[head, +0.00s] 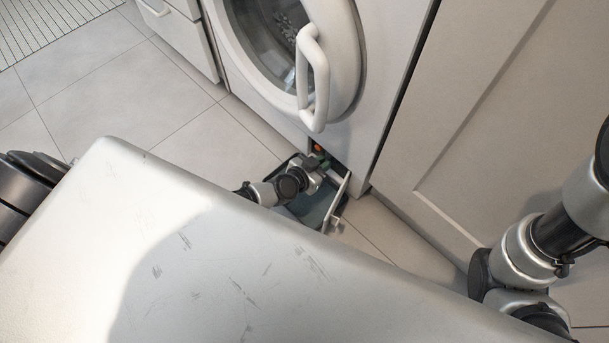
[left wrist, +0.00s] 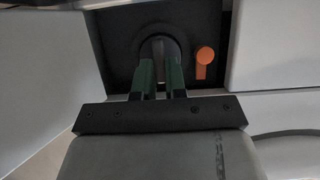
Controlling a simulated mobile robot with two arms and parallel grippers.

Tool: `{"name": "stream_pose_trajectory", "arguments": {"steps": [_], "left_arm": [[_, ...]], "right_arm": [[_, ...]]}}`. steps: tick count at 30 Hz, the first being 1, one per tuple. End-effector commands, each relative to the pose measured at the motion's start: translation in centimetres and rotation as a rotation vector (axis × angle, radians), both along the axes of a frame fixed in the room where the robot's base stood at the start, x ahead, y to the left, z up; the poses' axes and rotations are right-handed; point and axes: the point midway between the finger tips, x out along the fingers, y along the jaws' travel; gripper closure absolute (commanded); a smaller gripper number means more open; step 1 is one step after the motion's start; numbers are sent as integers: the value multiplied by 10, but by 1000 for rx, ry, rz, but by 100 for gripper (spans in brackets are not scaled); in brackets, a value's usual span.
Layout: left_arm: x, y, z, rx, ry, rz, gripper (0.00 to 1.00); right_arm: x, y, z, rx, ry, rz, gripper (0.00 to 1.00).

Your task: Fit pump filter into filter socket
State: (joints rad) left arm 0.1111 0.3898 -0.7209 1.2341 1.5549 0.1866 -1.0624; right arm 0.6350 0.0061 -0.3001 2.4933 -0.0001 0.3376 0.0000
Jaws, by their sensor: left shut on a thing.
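My left gripper (head: 320,163) reaches into the low opening at the washer's bottom front. In the left wrist view its green fingers (left wrist: 159,77) are shut on the pump filter's grey grip (left wrist: 158,48). The filter points into the dark round filter socket (left wrist: 141,40), in a black recess. The fingers and the gripper body hide much of the filter, so I cannot tell how deep it sits. In the head view the filter is too small and covered to make out. My right gripper is out of view; only part of my right arm shows.
An orange knob (left wrist: 205,55) sits right of the socket. A shallow dark tray (head: 313,208) lies on the floor below the opening, beside a pale open flap (head: 338,195). The washer door (head: 345,50) with its white handle (head: 312,75) is above. A cabinet panel (head: 480,120) stands right.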

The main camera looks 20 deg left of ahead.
Motion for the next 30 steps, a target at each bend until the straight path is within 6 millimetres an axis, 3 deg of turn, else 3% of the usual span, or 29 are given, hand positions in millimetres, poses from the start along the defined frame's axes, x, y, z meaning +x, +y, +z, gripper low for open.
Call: {"name": "stream_pose_trajectory", "arguments": {"steps": [30], "left_arm": [[23,-8,1,1,-1,0,100]], "right_arm": [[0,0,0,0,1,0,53]]}}
